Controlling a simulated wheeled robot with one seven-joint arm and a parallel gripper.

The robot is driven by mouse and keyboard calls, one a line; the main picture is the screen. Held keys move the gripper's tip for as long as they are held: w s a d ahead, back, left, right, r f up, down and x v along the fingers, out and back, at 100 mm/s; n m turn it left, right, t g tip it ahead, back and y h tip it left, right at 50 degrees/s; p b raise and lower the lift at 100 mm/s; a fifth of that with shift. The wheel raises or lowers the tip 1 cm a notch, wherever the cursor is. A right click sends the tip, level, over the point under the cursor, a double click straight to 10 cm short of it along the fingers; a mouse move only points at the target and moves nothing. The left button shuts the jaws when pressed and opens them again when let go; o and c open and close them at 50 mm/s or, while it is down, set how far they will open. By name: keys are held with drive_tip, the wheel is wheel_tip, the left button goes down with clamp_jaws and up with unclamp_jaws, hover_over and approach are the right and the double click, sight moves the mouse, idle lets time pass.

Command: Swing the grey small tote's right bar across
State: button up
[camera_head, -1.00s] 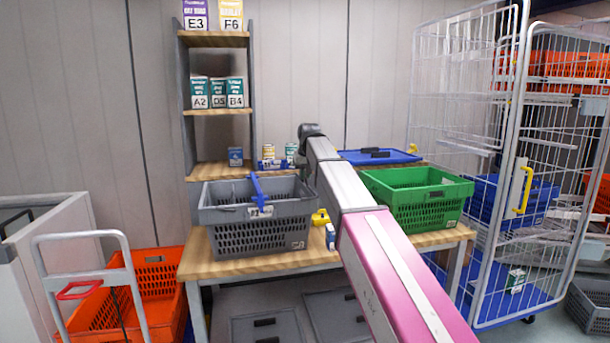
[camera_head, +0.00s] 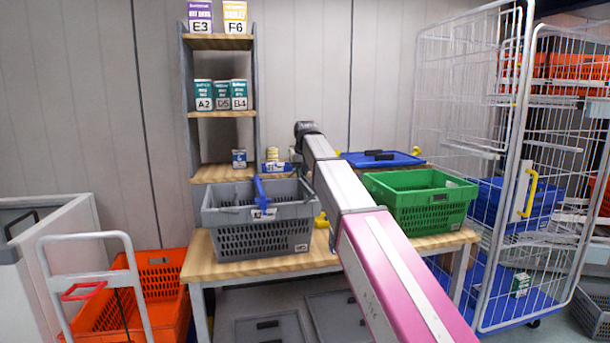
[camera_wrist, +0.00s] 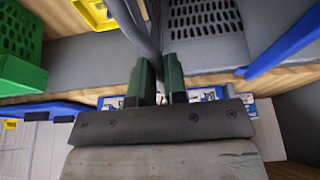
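The grey small tote (camera_head: 250,238) stands on the wooden table, upright, left of my arm. A blue bar (camera_head: 260,192) stands out over its top; it also shows at the right of the wrist view (camera_wrist: 288,45). In the wrist view, the tote's perforated grey wall (camera_wrist: 203,28) is at the top. A grey bar (camera_wrist: 150,48) runs down between the two green fingers of my gripper (camera_wrist: 163,82). The fingers are close together and look shut on this bar. My arm hides the gripper in the head view.
A green tote (camera_head: 412,208) stands right of my arm on the same table (camera_head: 275,267). A blue lid (camera_head: 380,158) lies behind it. A shelf (camera_head: 220,114) with small boxes rises behind the grey tote. A wire roll cage (camera_head: 500,130) stands at the right.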

drive_tip(key=shift+s+a, duration=0.1)
drive_tip(key=shift+a, duration=0.05)
drive_tip(key=shift+s+a, duration=0.25)
drive_tip(key=shift+a, duration=0.45)
drive_tip(key=shift+o, duration=0.2)
drive_tip(key=shift+s+a+f, duration=0.1)
drive_tip(key=shift+s+a, duration=0.05)
drive_tip(key=shift+a, duration=0.3)
drive_tip(key=shift+s+a+f, duration=0.1)
drive_tip(key=shift+a, duration=0.35)
drive_tip(key=shift+s+a+f, duration=0.25)
drive_tip(key=shift+a+f, duration=0.15)
drive_tip(key=shift+a, duration=0.3)
